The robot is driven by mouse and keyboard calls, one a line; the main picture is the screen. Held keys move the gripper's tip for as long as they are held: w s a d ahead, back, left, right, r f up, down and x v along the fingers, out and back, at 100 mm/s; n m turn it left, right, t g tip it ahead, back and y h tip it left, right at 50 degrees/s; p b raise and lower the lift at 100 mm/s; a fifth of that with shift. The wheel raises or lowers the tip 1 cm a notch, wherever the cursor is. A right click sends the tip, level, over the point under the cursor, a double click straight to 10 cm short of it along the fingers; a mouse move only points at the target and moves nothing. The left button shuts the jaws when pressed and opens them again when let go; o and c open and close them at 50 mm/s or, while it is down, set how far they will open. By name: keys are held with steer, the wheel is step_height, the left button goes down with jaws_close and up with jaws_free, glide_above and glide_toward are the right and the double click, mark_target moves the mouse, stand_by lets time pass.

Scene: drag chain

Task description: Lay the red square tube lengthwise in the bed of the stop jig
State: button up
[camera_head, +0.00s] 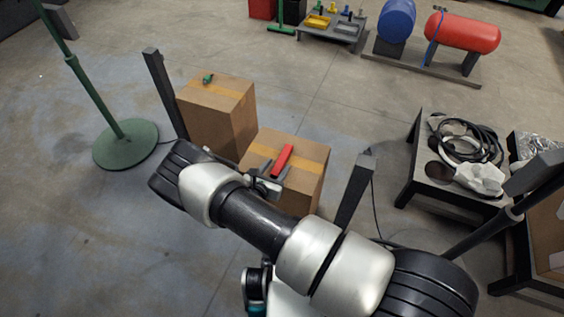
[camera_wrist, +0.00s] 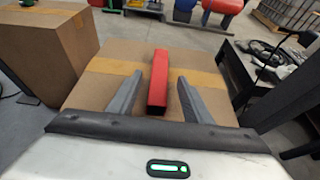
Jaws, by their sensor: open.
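The red square tube (camera_head: 284,157) lies on top of a cardboard box (camera_head: 313,178), in the middle of the head view. It also shows in the wrist view (camera_wrist: 158,82), pointing away from me with its near end toward my gripper. My gripper (camera_head: 274,166) is open, its two grey fingers apart. In the wrist view the tube shows between the fingers (camera_wrist: 160,88), with a gap on each side; I cannot tell how far the fingertips are above the box top. I cannot make out the stop jig for sure in either view.
A second, taller cardboard box (camera_head: 216,112) stands at the left with a small green object (camera_head: 208,78) on top. Dark posts rise beside the boxes. A black table (camera_head: 432,187) with cables stands at the right, and a green stand (camera_head: 125,143) at the left.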

mark_target(281, 161)
steer(key=b+x, duration=0.1)
steer(key=x, duration=0.3)
steer(key=shift+a, duration=0.1)
jaws_close()
